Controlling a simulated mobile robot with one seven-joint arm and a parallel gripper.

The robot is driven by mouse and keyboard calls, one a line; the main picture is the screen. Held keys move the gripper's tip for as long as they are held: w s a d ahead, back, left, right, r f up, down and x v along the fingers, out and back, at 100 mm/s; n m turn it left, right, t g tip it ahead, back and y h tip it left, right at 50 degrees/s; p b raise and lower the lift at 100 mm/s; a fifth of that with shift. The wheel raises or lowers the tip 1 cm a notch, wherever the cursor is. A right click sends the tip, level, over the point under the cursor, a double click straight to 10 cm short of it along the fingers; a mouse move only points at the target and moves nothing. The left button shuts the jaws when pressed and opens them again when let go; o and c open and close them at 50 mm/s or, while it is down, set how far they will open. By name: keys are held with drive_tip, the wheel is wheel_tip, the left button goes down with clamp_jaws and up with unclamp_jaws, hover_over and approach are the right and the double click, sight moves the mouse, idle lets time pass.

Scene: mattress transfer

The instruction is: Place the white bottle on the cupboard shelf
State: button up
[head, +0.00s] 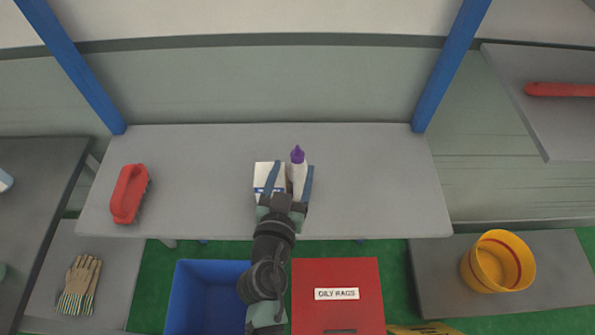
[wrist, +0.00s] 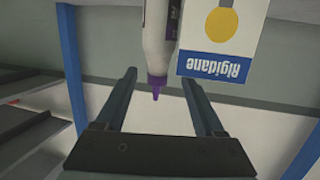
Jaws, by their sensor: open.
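The white bottle (head: 298,174) with a purple pointed cap stands on the grey table, right beside a white and blue box. In the wrist view the bottle (wrist: 155,45) appears upside down, its cap between the finger lines. My gripper (head: 290,180) is open, with one finger at each side of the bottle in the head view; the left finger passes in front of the box. The open fingers also show in the wrist view (wrist: 158,78). I cannot tell whether either finger touches the bottle. No shelf is clearly identifiable as the cupboard's.
The box (head: 262,172) stands close to the bottle's left. A red brush (head: 128,194) lies at the left of the grey table (head: 370,180). A blue bin (head: 200,290) and red oily-rags box (head: 340,275) are in front. Grey shelves stand at both sides, one holding a yellow bucket (head: 482,270).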

sight(296, 164)
drive_tip(key=shift+p+x, duration=0.6)
drive_tip(key=shift+x, duration=1.5)
drive_tip(key=shift+d+r, duration=0.15)
drive_tip(key=shift+c, duration=0.3)
clamp_jaws()
